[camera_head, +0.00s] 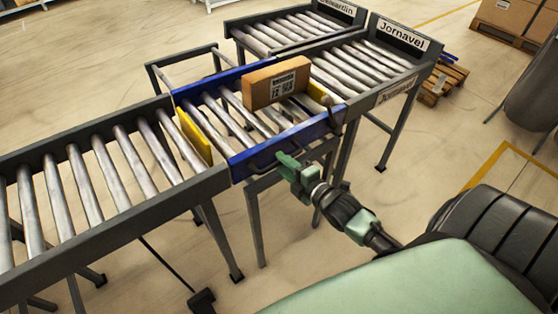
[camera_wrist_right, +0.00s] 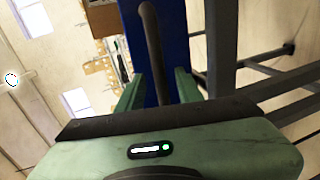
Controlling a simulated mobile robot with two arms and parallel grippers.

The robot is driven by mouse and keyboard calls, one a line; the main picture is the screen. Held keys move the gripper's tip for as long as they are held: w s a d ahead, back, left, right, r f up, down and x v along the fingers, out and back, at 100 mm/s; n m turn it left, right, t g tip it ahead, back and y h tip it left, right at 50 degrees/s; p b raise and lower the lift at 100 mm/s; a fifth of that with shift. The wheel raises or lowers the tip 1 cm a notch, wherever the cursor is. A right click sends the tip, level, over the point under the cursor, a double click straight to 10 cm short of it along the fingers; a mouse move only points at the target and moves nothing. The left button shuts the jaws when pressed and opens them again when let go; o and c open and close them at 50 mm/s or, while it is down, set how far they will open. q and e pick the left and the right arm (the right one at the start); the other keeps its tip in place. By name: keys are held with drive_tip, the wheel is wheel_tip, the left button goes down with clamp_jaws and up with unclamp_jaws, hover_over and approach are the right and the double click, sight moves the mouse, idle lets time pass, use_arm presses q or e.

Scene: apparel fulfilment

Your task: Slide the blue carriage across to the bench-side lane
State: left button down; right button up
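The blue carriage (camera_head: 240,159) is a short roller section with blue side rails and yellow end plates. In the head view it stands between the long left conveyor and the near lane labelled Jornavel. A cardboard box (camera_head: 262,90) with a printed label sits on its rollers. My right gripper (camera_head: 283,160) is at the carriage's near blue rail, beside its dark handle. In the right wrist view the green fingers (camera_wrist_right: 158,88) are apart, with the dark handle (camera_wrist_right: 149,40) between them in front of the blue rail. Contact cannot be told. My left gripper is out of view.
The roller conveyor (camera_head: 200,186) runs in from the left. The Jornavel lane (camera_head: 397,84) lies right of the carriage, with a second labelled lane (camera_head: 248,22) behind it. An empty frame (camera_head: 183,63) extends behind the carriage. Boxes on a pallet (camera_head: 505,15) stand far right.

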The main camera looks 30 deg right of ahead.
drive_tip(key=shift+x, duration=1)
clamp_jaws()
idle(0.7)
